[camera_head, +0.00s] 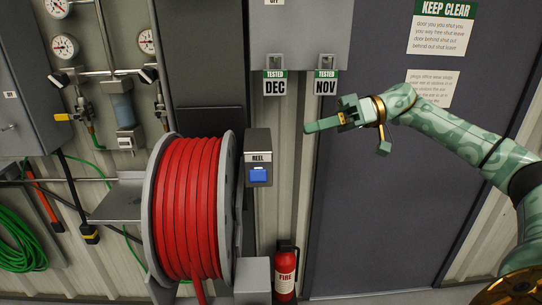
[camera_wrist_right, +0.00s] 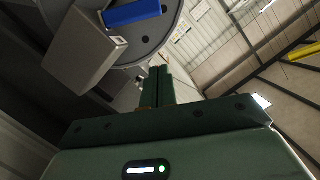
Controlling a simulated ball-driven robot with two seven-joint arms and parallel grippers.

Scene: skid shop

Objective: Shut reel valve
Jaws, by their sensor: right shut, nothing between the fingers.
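The reel valve is a grey box (camera_head: 258,143) labelled REEL, with a blue handle (camera_head: 259,175) at its lower front, mounted beside the red hose reel (camera_head: 190,205) in the head view. In the right wrist view, the blue handle (camera_wrist_right: 132,14) shows at the top, beside the grey box (camera_wrist_right: 84,50). My right gripper (camera_head: 309,127) is shut and empty, pointing left, up and to the right of the valve and apart from it. Its closed fingers also show in the right wrist view (camera_wrist_right: 160,72). My left gripper is in neither view.
A grey cabinet with DEC (camera_head: 275,84) and NOV (camera_head: 325,84) tags hangs above. A fire extinguisher (camera_head: 285,272) stands below the valve. A dark door (camera_head: 400,200) is behind my right arm. Gauges (camera_head: 64,46) and a green hose (camera_head: 20,240) are at left.

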